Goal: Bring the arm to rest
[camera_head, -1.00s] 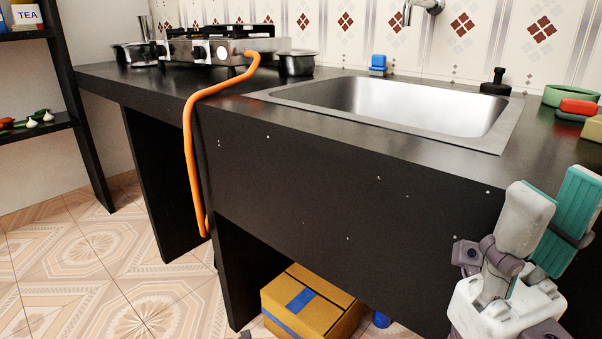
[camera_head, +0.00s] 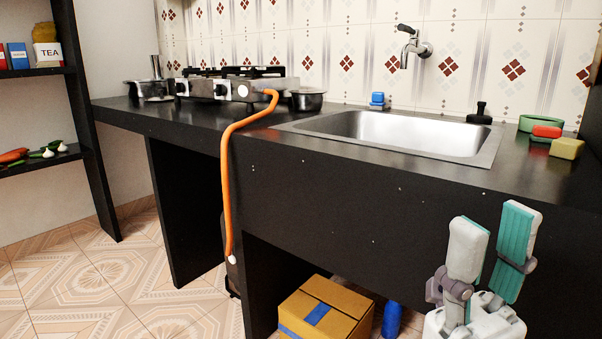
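My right gripper (camera_head: 493,245) is at the lower right of the head view, in front of the black counter's front face. Its two fingers point up and stand apart, with nothing between them. My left gripper is not in the head view. An orange hose (camera_head: 226,170) runs from the stove (camera_head: 225,86) over the counter's front edge and hangs down; its pale lower end (camera_head: 232,260) hangs free near a dark object under the counter.
The black counter (camera_head: 195,127) holds a metal sink (camera_head: 420,137), pots and, at the right, a green bowl (camera_head: 540,123) and sponges. A cardboard box (camera_head: 325,312) and a blue bottle (camera_head: 391,320) are beneath. A shelf (camera_head: 30,73) stands left. The tiled floor at left is clear.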

